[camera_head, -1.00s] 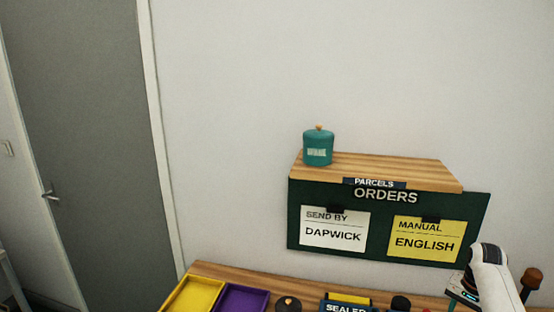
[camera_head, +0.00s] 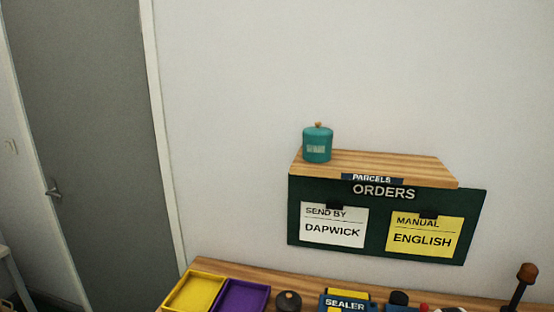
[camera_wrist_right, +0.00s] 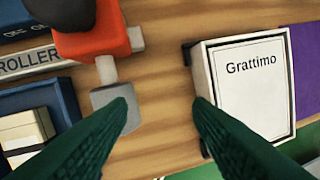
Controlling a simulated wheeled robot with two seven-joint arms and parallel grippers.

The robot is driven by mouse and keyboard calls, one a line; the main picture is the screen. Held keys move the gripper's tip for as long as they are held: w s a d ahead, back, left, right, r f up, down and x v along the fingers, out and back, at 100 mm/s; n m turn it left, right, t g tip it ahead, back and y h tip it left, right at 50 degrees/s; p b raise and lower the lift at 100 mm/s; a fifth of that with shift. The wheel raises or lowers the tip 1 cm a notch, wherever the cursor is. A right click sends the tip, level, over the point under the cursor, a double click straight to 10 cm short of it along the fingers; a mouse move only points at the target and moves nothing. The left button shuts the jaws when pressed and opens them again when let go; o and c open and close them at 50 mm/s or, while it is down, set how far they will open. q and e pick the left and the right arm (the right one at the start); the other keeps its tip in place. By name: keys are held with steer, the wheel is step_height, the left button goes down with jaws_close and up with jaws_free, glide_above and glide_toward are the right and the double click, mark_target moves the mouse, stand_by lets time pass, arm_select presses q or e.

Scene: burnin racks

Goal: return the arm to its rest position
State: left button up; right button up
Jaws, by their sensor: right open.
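My right gripper (camera_wrist_right: 162,102) shows in the right wrist view as two dark green fingers set wide apart, with only wooden bench top between them. It is open and empty. A white box or frame labelled Grattimo (camera_wrist_right: 252,85) lies just beyond and beside the right fingertip. A red tool with a grey block end (camera_wrist_right: 116,105) lies by the left fingertip; I cannot tell whether either finger touches anything. In the head view only a small white piece, probably my right arm, shows at the bottom edge. My left gripper is not in view.
The wooden bench (camera_head: 285,268) holds a yellow tray (camera_head: 195,292), a purple tray (camera_head: 241,297), a sealer (camera_head: 345,302) and a dark-handled upright tool (camera_head: 522,284). An orders board (camera_head: 376,222) hangs behind under a shelf (camera_head: 400,168) with a teal jar (camera_head: 317,145).

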steer(key=s+a+f+n+t, duration=0.15)
steer(key=s+a+n, duration=0.35)
steer(key=s+a, duration=0.8)
steer(key=s+a+r+n+t+y, duration=0.1)
steer(key=s+a+r, duration=0.2)
steer(key=s, duration=0.4)
steer(key=s+a+r+n+y, duration=0.1)
steer(key=s+a+r, duration=0.25)
steer(key=s, duration=0.25)
step_height(320, 180, down, 30)
steer(key=g+b, duration=0.1)
steer(key=b, duration=0.4)
steer(key=s+d+f+b, duration=0.1)
steer(key=s+f+b, duration=0.1)
steer(key=s+f, duration=0.6)
steer(key=s+d+f+g+b, duration=0.1)
steer(key=s+d+f+b, duration=0.1)
steer(key=s+f, duration=0.7)
step_height(320, 180, down, 5)
steer(key=shift+s+d+r+n, duration=0.15)
steer(key=shift+d+n, duration=0.05)
steer(key=shift+n, duration=0.1)
